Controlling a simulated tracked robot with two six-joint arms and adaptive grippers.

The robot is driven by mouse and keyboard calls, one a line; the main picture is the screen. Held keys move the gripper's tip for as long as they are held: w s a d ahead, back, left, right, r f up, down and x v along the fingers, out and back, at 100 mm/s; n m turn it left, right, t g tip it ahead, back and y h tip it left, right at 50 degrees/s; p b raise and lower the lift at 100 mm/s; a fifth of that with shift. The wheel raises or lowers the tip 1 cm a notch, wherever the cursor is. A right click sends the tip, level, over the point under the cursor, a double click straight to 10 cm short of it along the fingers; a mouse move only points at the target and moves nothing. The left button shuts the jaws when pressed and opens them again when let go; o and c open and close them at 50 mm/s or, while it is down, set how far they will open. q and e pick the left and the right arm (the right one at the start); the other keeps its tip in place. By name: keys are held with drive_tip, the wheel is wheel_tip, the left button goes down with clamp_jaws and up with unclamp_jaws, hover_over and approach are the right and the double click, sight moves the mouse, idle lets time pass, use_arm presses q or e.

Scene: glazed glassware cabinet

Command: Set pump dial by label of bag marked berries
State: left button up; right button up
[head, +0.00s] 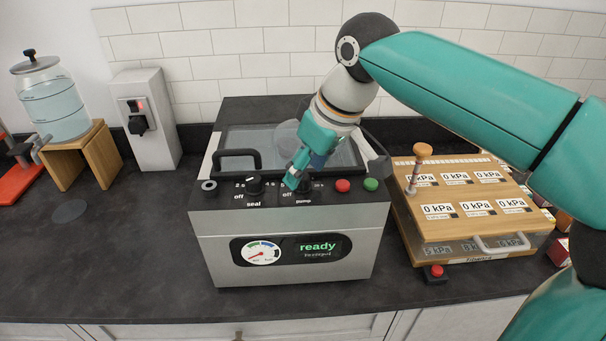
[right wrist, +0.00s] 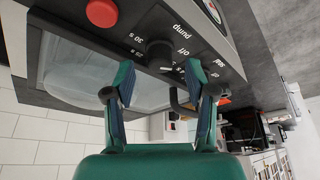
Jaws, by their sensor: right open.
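The vacuum sealer (head: 290,240) stands mid-counter; its screen reads "ready". The black pump dial (head: 306,186) is on its top front strip, partly hidden by my right gripper (head: 292,181). In the right wrist view the pump dial (right wrist: 158,50) shows just beyond and between the fingertips of my right gripper (right wrist: 160,67), which is open, with a finger to each side. I cannot tell whether they touch the dial. Its marks include "off" and "30 s". The seal dial (head: 254,185) is to its left. No bag label is readable. My left gripper is out of view.
A red button (head: 342,186) and a green button (head: 371,184) sit right of the pump dial. A black lid handle (head: 237,158) stands behind the seal dial. A wooden board with "0 kPa" displays (head: 462,232) is at right, a water jar (head: 53,100) at left.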

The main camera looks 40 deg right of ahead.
drive_tip(key=shift+x, duration=0.85)
drive_tip(key=shift+c, duration=0.2)
clamp_jaws()
drive_tip(key=shift+m, duration=0.4)
drive_tip(key=m+h, duration=0.2)
drive_tip(key=m, duration=0.2)
drive_tip(key=shift+a+r, duration=0.1)
drive_tip(key=shift+a, duration=0.1)
drive_tip(key=m, duration=0.2)
drive_tip(key=m+h, duration=0.1)
drive_tip(key=m, duration=0.2)
drive_tip(key=shift+w+h, duration=0.1)
drive_tip(key=shift+h, duration=0.2)
